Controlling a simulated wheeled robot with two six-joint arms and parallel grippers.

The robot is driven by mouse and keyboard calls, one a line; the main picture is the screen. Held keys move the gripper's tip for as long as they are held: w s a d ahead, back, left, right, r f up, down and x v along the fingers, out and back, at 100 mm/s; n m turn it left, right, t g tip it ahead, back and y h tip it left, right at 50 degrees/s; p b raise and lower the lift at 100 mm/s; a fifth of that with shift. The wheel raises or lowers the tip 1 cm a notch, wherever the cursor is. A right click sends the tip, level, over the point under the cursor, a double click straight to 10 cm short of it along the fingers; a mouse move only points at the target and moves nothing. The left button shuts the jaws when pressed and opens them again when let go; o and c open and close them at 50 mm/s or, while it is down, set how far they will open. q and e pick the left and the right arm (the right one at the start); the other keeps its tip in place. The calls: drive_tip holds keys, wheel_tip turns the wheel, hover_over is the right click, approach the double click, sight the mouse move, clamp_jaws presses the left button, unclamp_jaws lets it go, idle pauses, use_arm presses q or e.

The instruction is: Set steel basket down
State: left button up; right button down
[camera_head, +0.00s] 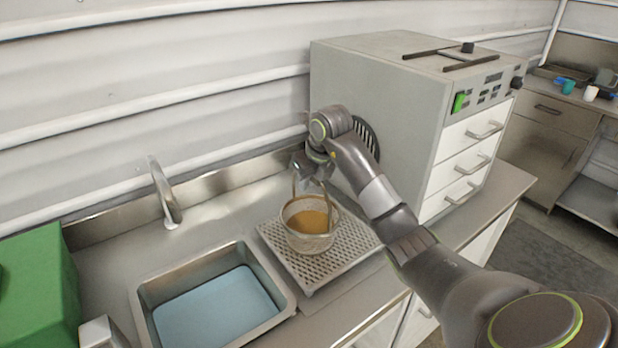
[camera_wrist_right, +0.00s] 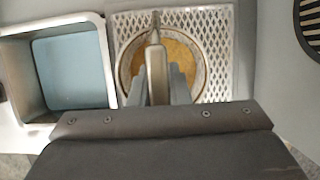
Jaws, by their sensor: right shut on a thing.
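The steel basket (camera_head: 308,240) is a round mesh basket with a tall handle and brown-orange contents. In the head view it is upright over the perforated drain tray (camera_head: 272,238); I cannot tell whether its bottom touches the tray. My right gripper (camera_head: 312,180) is above it, shut on the top of the handle. In the right wrist view the basket (camera_wrist_right: 133,80) shows below the gripper (camera_wrist_right: 158,85), with the handle between the fingers, and the tray's grating (camera_wrist_right: 219,45) surrounds it. My left gripper is not in view.
A sink (camera_head: 150,297) with blue water lies left of the tray, with a tap (camera_head: 165,195) behind it. A large grey cabinet (camera_head: 385,100) with drawers stands at the right. A green box (camera_head: 40,290) is at the far left. The tray's front part is bare.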

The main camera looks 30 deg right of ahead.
drive_tip(key=shift+r, duration=0.15)
drive_tip(key=c, duration=1.4)
unclamp_jaws()
drive_tip(key=shift+s, duration=0.1)
drive_tip(key=shift+o, duration=0.2)
